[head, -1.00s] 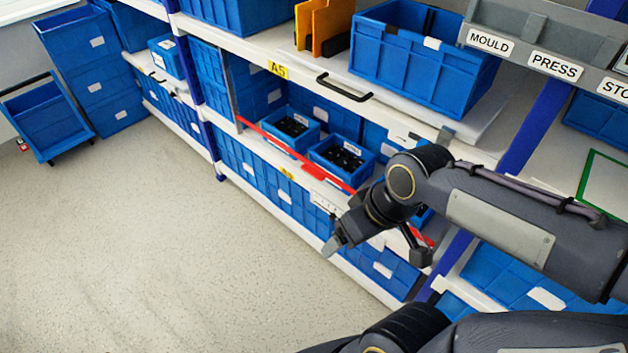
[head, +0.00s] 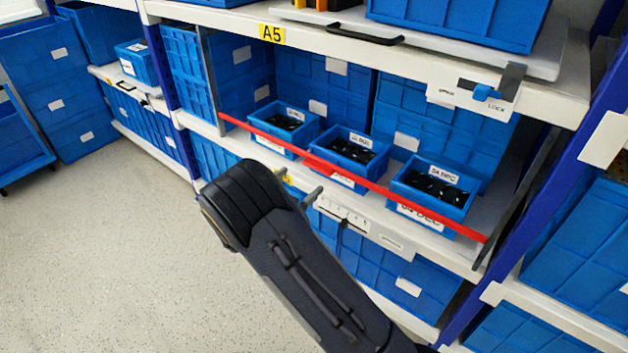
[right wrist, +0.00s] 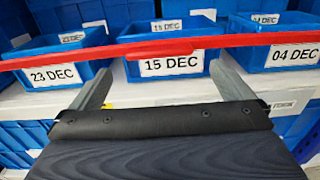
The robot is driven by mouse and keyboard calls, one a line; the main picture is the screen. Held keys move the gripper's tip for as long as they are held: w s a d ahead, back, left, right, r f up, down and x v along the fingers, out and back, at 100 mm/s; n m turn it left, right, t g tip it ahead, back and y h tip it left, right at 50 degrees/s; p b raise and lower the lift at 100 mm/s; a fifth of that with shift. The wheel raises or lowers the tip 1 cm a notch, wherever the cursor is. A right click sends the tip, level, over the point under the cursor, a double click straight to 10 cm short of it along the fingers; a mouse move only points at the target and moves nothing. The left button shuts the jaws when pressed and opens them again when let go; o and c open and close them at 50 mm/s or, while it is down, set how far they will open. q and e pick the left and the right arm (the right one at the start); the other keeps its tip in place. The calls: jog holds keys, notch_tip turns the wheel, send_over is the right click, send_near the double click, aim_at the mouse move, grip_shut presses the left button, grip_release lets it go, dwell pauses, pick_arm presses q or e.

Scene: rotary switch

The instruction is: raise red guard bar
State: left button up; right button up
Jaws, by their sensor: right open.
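The red guard bar (head: 385,191) runs low across the front of the A5 bay, over the fronts of three small blue bins. It has a wider tab near its middle. My right gripper (head: 298,187) is just in front of and below this tab, open and empty. In the right wrist view the bar (right wrist: 160,47) crosses straight ahead, with the open fingers (right wrist: 160,75) on either side of its middle part. I cannot tell whether a fingertip touches it. My left gripper is out of view.
The bins (head: 345,158) behind the bar carry date labels such as 15 DEC. A blue latch (head: 486,93) beside a LOCK label is on the shelf edge above right. A black drawer handle (head: 365,35) sits above. Open floor (head: 110,240) lies to the left.

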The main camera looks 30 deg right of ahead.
aim_at(315, 168)
jog(key=b+x, duration=0.1)
jog(key=x, duration=0.6)
jog(key=shift+w+d, duration=0.2)
jog(key=shift+d, duration=0.05)
jog(key=shift+c, duration=0.4)
jog(key=shift+r, duration=0.1)
jog(key=c, duration=1)
